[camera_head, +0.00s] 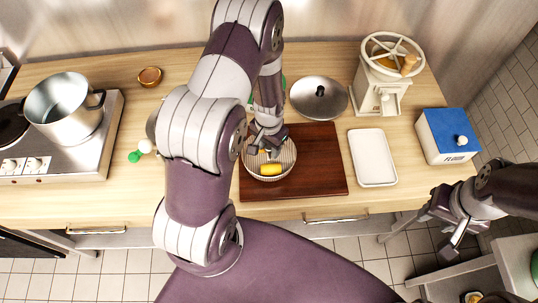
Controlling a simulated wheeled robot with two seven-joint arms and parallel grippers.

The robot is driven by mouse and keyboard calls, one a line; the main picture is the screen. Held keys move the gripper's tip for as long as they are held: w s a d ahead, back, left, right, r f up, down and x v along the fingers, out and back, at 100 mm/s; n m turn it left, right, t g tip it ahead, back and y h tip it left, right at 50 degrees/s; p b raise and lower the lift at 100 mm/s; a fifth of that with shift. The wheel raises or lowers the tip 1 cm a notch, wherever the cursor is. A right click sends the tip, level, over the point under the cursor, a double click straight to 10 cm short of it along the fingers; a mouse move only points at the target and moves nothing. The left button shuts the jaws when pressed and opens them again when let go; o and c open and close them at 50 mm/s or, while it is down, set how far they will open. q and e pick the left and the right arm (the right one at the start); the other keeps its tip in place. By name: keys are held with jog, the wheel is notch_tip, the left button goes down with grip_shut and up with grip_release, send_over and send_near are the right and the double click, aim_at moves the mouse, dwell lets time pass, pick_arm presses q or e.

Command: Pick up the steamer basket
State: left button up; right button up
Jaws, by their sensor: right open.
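The steamer basket (288,163) is a round, pale, ribbed bowl standing on the dark brown cutting board (318,180). A yellow piece of food (271,170) lies in it. My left gripper (264,149) points down at the basket's far left part, over or inside its rim. The fingers are small and partly hidden here, so I cannot tell whether they touch the basket or are shut. My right gripper (447,238) is open and empty, off the counter's front edge at the right, well away from the basket.
A metal pot (62,105) stands on the stove at the left. A metal lid (318,97) lies behind the board. A white tray (373,158), a grinder (380,90) and a blue-lidded flour box (450,140) stand to the right. My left arm hides some middle-left counter.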

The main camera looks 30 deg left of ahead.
pick_arm(q)
jog(key=shift+s, duration=0.1)
grip_shut()
jog(key=shift+r, duration=0.15)
